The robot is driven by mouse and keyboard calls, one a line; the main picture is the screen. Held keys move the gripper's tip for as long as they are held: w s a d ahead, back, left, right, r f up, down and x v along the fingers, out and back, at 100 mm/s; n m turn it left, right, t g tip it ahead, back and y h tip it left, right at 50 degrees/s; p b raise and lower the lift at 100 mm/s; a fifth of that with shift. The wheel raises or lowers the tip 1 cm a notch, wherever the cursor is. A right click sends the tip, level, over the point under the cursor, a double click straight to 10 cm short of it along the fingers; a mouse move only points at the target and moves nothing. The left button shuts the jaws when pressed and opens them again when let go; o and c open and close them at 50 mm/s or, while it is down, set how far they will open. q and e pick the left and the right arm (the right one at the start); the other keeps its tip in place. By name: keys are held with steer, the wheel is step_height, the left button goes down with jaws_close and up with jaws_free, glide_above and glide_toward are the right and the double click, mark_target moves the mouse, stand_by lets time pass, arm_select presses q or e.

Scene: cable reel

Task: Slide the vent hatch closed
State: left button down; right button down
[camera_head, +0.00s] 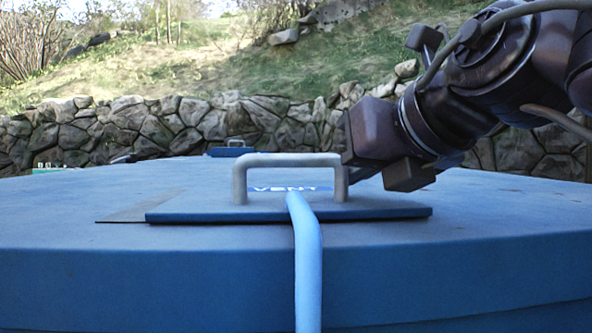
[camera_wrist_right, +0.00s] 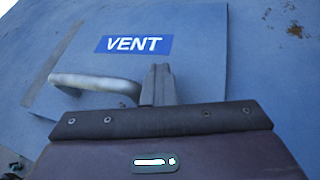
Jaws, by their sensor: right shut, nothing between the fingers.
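The vent hatch (camera_head: 390,210) is a flat blue plate on the blue lid, with a grey bar handle (camera_head: 290,160) standing on it. Its blue VENT label (camera_head: 268,188) shows behind the handle and reads clearly in the right wrist view (camera_wrist_right: 134,44). A dark grey strip (camera_head: 125,215) shows along the hatch's left edge. My right gripper (camera_head: 362,174) is at the handle's right end, fingers shut and empty. In the right wrist view the shut fingers (camera_wrist_right: 158,72) are beside the handle (camera_wrist_right: 95,82); I cannot tell if they touch. My left gripper is out of view.
A light blue hose or cable (camera_head: 307,265) runs from near the label, under the handle, down the front. A smaller blue plate with a handle (camera_head: 232,150) lies farther back. A stone wall (camera_head: 190,128) stands behind. The lid left of the hatch is clear.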

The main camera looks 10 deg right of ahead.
mark_target(313, 162)
steer(key=shift+w+a, duration=0.2)
steer(key=shift+a, duration=1.3)
steer(key=shift+w+a, duration=0.2)
steer(key=shift+a, duration=1.3)
steer(key=shift+s+d+r, duration=0.1)
steer(key=shift+d+r, duration=0.45)
steer(key=shift+r, duration=0.2)
steer(key=shift+s+d+r, duration=0.1)
steer(key=shift+d+r, duration=0.45)
steer(key=shift+r, duration=0.2)
steer(key=s+a+r, duration=0.1)
steer(key=s+r, duration=0.1)
steer(key=s, duration=1)
steer(key=shift+a, duration=0.2)
steer(key=shift+w, duration=0.1)
